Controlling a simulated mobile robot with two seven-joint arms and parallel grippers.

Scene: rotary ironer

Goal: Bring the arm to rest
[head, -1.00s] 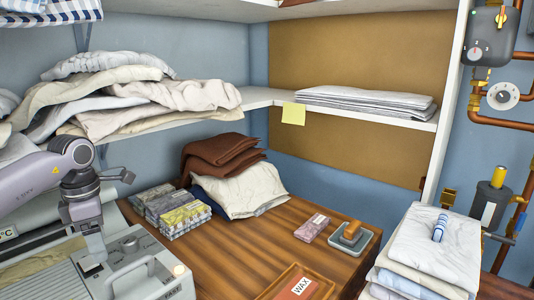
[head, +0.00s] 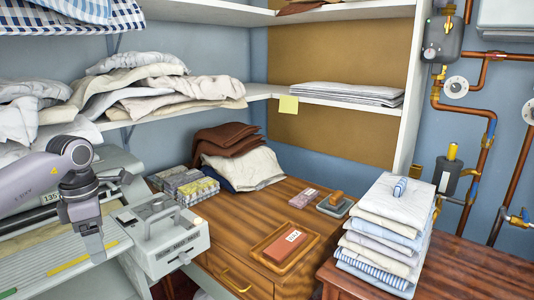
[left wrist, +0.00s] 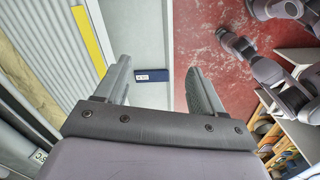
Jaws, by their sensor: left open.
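My left arm comes in from the left in the head view. Its gripper (head: 96,248) points down over the ironer's front board (head: 62,262), just left of the grey control box (head: 165,232). I cannot tell the exact gap below it. In the left wrist view my left gripper (left wrist: 158,70) is open, with nothing between its fingers. Beyond the fingers are the pale front edge of the ironer, with a small dark label (left wrist: 152,75), and the red floor (left wrist: 215,120). My right gripper does not show in the head view.
A wooden table (head: 240,215) holds folded cloths (head: 245,165), a wax block (head: 287,243) on a tray and a small brush. A tall folded laundry pile (head: 385,235) stands on another table at right. Shelves with linen run along the wall. Red floor is free beside the ironer.

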